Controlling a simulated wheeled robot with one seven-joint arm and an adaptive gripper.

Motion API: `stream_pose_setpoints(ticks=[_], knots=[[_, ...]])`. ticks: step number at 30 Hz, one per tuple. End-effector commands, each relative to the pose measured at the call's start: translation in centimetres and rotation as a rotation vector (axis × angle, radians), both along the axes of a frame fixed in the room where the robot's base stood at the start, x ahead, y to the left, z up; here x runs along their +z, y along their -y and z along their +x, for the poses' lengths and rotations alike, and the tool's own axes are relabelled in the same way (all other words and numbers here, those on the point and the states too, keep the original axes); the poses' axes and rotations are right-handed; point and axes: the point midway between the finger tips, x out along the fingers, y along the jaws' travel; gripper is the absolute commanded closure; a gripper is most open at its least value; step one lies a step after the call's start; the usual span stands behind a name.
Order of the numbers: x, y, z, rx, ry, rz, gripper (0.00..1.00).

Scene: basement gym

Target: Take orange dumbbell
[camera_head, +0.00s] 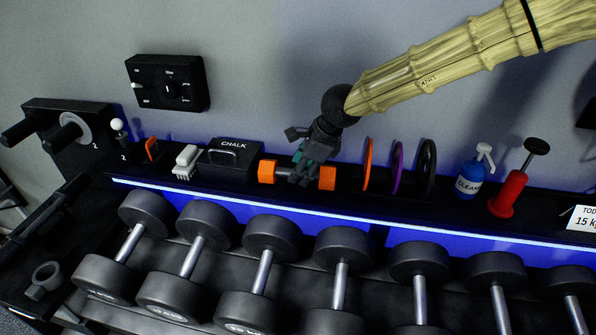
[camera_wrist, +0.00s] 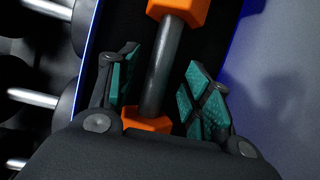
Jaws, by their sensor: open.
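The orange dumbbell (camera_head: 267,171) lies on the narrow black shelf (camera_head: 340,204), with orange block ends and a dark grey bar. My gripper (camera_head: 305,176) is over its middle and hides most of the bar in the head view. In the wrist view the dumbbell's bar (camera_wrist: 163,68) runs between my two teal-padded fingers, and my open gripper (camera_wrist: 163,85) straddles it. Gaps show between the bar and each finger. One orange end is at the top of the wrist view, the other near my palm, partly hidden.
A black chalk box (camera_head: 236,160) and white brush (camera_head: 186,162) stand left of the dumbbell. Upright discs, the nearest an orange disc (camera_head: 367,164), stand close on the right. A blue cleaner bottle (camera_head: 469,180) and red pump (camera_head: 508,194) are farther right. Large dumbbells fill the rack below.

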Motion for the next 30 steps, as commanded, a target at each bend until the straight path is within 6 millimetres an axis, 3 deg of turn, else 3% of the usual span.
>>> stream_pose_setpoints(ticks=[6, 15, 24, 30], knots=[[-1.3, -0.5, 0.3, 0.0, 0.0, 0.0, 0.51], [-1.6, -0.6, 0.4, 0.001, 0.0, 0.001, 0.51], [-1.6, -0.6, 0.4, 0.001, 0.0, 0.001, 1.0], [-1.6, -0.6, 0.4, 0.001, 0.0, 0.001, 1.0]])
